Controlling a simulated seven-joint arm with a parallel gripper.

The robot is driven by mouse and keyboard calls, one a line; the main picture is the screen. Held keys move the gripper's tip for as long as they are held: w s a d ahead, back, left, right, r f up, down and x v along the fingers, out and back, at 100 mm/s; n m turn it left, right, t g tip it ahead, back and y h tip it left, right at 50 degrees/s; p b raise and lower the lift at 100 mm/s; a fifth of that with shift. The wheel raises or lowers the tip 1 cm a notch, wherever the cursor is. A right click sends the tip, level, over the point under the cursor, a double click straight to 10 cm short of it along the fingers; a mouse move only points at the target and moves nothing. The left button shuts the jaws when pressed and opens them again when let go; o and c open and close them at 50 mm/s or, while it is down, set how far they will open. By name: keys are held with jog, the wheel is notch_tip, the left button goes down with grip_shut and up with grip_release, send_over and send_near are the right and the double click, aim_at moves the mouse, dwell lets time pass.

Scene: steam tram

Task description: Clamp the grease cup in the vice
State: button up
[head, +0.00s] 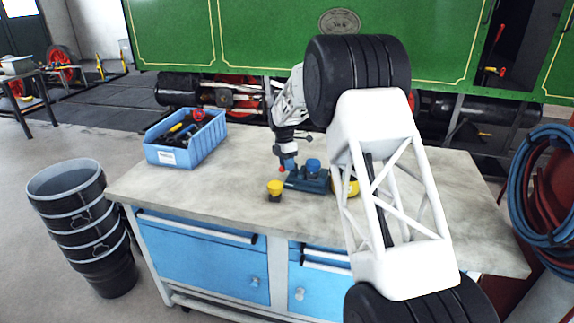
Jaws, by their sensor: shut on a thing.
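A dark blue vice (307,184) stands on the workbench near the middle of the head view. A blue-topped piece (313,165), which looks like the grease cup, sits upright at the vice's jaws; I cannot tell how tightly it is held. My gripper (287,160) points down at the vice's left end, left of the blue-topped piece. It is shut on what looks like the vice handle, whose red knob (282,169) shows beside the fingers. The fingertips are small and the grip is partly hidden.
A yellow-topped cup (275,187) stands just left of the vice. Another yellow thing (353,186) is mostly hidden behind my arm. A blue bin (187,140) of tools stands on the workbench (225,195) at back left. The bench front left is clear.

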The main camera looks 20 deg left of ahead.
jog(key=m, duration=0.3)
jog(key=w+m, duration=0.1)
jog(key=shift+w+a+m+y, duration=0.1)
jog(key=shift+a+m+y, duration=0.2)
jog(key=shift+y, duration=0.1)
jog(key=m, duration=0.2)
jog(key=w+m, duration=0.1)
jog(key=m+y, duration=0.1)
jog(key=m, duration=0.1)
jog(key=shift+w+m+g, duration=0.25)
jog(key=shift+m+g, duration=0.05)
jog(key=m, duration=0.3)
jog(key=w+m, duration=0.1)
jog(key=shift+d+m+y, duration=0.3)
jog(key=shift+y, duration=0.1)
jog(key=shift+w+d+r+m+t+y, duration=0.1)
jog(key=shift+w+d+m+t+y, duration=0.1)
jog(key=shift+m, duration=0.75)
jog(key=shift+w+d+m+t+y, duration=0.1)
jog(key=shift+w+d+m+t, duration=0.1)
jog(key=shift+m, duration=0.75)
jog(key=o, duration=0.7)
jog(key=shift+o, duration=0.2)
